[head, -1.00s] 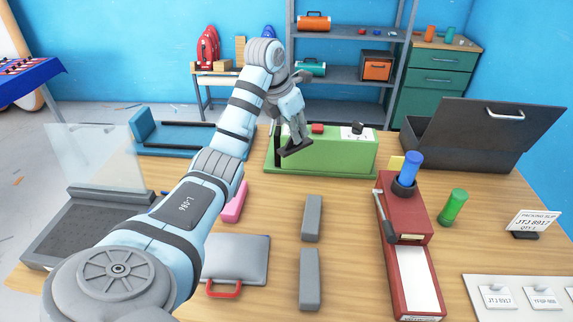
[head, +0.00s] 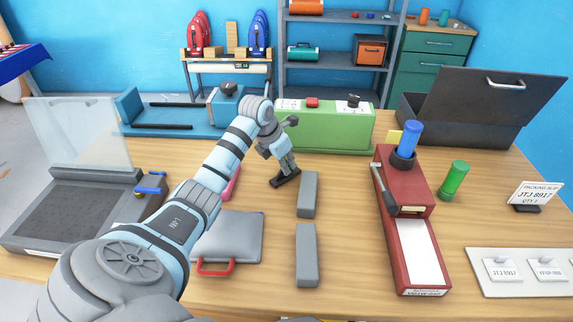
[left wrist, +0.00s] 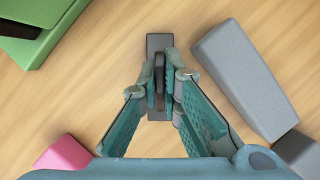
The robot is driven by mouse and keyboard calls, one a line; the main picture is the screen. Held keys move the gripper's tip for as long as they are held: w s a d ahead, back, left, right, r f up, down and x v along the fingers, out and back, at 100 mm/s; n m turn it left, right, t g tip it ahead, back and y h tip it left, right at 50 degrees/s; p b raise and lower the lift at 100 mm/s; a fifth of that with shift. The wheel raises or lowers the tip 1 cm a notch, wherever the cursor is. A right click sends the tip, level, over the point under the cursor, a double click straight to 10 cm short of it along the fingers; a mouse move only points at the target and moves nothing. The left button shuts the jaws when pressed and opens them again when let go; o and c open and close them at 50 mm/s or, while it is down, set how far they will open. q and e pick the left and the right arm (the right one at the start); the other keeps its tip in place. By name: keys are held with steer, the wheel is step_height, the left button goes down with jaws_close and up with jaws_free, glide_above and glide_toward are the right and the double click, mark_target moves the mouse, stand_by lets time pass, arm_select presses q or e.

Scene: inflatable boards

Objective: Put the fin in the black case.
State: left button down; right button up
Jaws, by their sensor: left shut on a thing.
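My left gripper (head: 283,163) is shut on the fin (head: 285,181), a small dark grey piece with a flat oblong base, over the middle of the table. In the left wrist view the fin (left wrist: 159,43) sits between my fingers (left wrist: 165,88), its base facing the table. I cannot tell whether the base touches the wood. The black case (head: 483,108) stands open at the back right, its lid raised with a pale handle. The case's inside is mostly hidden. My right gripper is not in view.
Two grey blocks (head: 307,255) lie right of the fin. A green machine (head: 330,130) stands behind it, and a red device (head: 415,250) with a blue cylinder (head: 407,138) to the right. A grey panel with a red handle (head: 228,237) lies in front.

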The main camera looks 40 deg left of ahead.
arm_select(q)
steer(key=shift+f, duration=0.1)
steer(key=c, duration=1.8)
jaws_free()
